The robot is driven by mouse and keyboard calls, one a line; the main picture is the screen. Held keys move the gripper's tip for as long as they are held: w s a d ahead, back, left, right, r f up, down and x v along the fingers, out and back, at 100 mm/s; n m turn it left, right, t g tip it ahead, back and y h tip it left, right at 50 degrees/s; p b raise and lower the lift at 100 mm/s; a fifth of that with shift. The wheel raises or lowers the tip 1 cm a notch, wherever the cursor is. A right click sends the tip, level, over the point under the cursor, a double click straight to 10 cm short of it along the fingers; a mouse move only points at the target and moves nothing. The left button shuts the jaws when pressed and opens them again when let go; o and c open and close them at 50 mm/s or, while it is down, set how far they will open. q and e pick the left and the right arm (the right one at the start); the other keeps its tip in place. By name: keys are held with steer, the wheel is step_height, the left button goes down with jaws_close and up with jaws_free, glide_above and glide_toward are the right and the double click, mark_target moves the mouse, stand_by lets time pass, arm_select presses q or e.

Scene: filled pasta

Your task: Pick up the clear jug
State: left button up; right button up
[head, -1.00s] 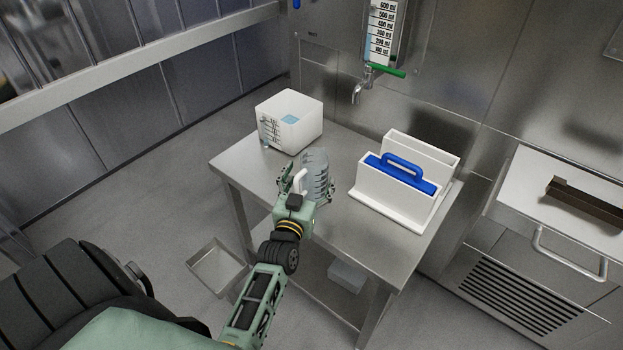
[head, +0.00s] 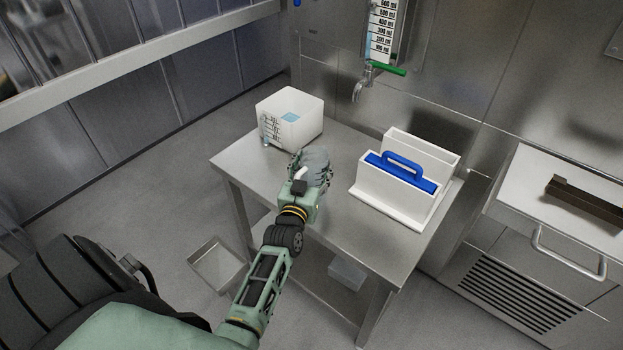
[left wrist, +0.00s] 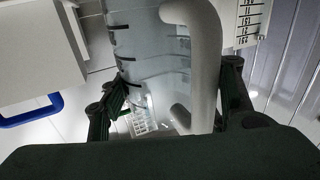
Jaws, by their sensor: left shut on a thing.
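The clear jug (head: 317,158), with dark measuring marks and a pale handle (left wrist: 203,60), is above the middle of the steel table. My left gripper (head: 312,177) is shut on it, with the handle side toward my wrist. In the left wrist view the fingers of my left gripper (left wrist: 172,108) lie on both sides of the jug (left wrist: 135,45). The gripper hides part of the jug in the head view, and its base is hard to make out. My right gripper is not in view.
A white square container (head: 284,105) with a scale stands at the table's back left. A white holder (head: 385,197) with a blue-handled piece (head: 402,166) stands to the right. A tap (head: 362,85) under a graduated tank is on the back wall. The table's front (head: 335,228) is clear.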

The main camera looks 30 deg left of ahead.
arm_select(q)
steer(key=shift+c, duration=1)
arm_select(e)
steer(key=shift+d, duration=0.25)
arm_select(q)
steer(key=shift+r, duration=0.15)
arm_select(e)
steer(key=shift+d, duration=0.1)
